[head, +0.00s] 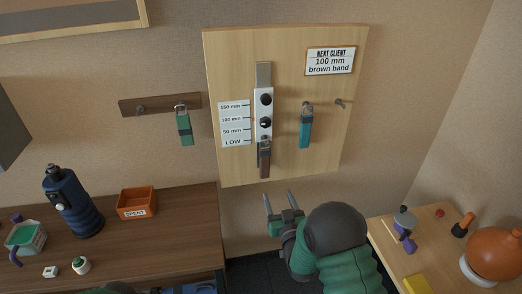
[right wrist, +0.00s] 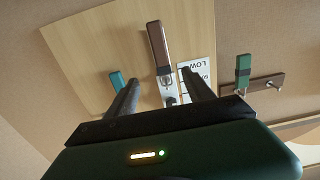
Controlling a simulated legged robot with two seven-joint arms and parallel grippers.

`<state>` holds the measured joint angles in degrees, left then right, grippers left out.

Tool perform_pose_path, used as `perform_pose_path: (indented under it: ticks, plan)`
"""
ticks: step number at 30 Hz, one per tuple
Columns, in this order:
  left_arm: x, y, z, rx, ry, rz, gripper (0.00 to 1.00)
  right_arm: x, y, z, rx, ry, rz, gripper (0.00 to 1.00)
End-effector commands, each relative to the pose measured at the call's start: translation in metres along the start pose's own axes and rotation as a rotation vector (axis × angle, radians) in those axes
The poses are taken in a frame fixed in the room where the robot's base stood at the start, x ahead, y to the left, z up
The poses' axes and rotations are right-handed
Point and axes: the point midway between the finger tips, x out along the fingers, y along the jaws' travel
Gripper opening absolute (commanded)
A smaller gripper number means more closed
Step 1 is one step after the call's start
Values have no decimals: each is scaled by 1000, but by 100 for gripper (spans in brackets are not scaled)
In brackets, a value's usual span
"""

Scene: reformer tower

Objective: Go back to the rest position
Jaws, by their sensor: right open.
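My right gripper (head: 279,199) is open and empty, in front of the wall below the wooden board (head: 230,90). Its two fingers also show in the right wrist view (right wrist: 160,78), pointing toward the board with nothing between them. The board carries a metal strip with a white plate and dark knobs (head: 265,120), beside labels from 150 mm down to LOW. A brown band (head: 264,160) hangs at the strip's lower end, near LOW. It also shows in the right wrist view (right wrist: 157,42). My left gripper is not seen.
A teal band (head: 305,130) hangs on a board peg; the peg to its right (head: 341,103) is bare. A green band (head: 184,127) hangs on the left rack. The left table holds a blue bottle (head: 72,205) and orange SPENT tray (head: 137,203). The right table holds an orange round object (head: 495,252).

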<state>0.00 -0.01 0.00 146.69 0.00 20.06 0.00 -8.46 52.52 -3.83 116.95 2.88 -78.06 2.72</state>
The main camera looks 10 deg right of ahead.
Motion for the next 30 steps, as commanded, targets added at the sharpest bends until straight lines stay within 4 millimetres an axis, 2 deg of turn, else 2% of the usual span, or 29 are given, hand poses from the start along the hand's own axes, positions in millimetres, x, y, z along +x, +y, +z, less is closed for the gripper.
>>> perform_pose_path:
  ticks: [5, 8, 11, 15, 16, 18, 20, 22, 24, 30]
  plan:
    - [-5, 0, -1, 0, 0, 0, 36, -9, 8, -5, 8, -145, 18, 61]
    - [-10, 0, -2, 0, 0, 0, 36, -40, 18, -5, 19, -374, 37, 61]
    - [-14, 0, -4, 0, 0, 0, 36, -100, 24, 1, 28, -652, 47, 61]
    - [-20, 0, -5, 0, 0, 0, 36, -209, 28, 7, 35, -1016, 51, 61]
    - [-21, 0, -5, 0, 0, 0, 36, -230, 28, 7, 36, -1078, 51, 61]
    - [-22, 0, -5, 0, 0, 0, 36, -270, 28, 7, 35, -1195, 50, 61]
    - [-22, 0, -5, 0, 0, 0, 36, -293, 28, 7, 35, -1261, 50, 61]
    - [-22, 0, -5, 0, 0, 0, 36, -308, 28, 6, 35, -1304, 50, 61]
    - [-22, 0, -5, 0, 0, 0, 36, -314, 28, 7, 35, -1321, 50, 61]
    - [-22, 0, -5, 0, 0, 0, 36, -313, 27, 7, 35, -1320, 50, 61]
